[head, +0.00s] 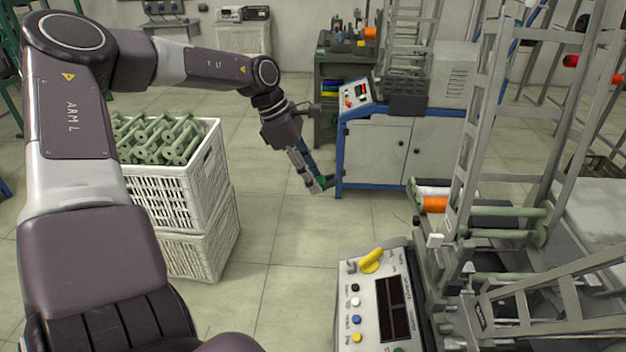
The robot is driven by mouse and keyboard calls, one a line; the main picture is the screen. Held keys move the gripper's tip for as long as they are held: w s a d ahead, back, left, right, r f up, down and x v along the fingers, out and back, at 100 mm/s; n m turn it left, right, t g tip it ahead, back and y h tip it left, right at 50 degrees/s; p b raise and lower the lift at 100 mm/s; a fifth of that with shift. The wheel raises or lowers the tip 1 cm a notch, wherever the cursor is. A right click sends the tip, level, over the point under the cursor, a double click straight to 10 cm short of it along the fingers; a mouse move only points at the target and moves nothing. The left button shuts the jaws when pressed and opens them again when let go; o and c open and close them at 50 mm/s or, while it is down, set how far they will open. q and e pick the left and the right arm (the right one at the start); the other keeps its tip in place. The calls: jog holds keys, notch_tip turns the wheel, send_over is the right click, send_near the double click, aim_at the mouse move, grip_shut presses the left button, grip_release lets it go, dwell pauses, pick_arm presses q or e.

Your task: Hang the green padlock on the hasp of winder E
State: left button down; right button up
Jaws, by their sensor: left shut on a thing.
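My left arm reaches in from the left. My left gripper (318,178) hangs low in the middle of the view, in front of the blue-framed machine's left edge. It is shut on a small green thing, which looks like the green padlock (321,183). The fingers cover much of it, so its shackle cannot be made out. No hasp can be told for certain, and I cannot read which machine is winder E. My right gripper is not in view.
A blue-framed machine (372,160) with cabinet doors stands beyond the gripper. A winder with a control panel (381,295) and metal frames fills the right front. Stacked white crates (197,185) with green bobbins stand left. The floor (285,235) between is clear.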

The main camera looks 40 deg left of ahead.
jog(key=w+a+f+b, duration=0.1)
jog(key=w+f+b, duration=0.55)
jog(key=b, duration=0.75)
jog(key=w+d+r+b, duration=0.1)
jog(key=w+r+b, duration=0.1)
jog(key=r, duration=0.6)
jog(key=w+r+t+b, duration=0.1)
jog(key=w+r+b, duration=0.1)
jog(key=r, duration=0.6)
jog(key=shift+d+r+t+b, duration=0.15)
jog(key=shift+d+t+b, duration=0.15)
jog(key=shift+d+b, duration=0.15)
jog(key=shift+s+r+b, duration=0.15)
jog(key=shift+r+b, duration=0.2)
jog(key=shift+b, duration=0.25)
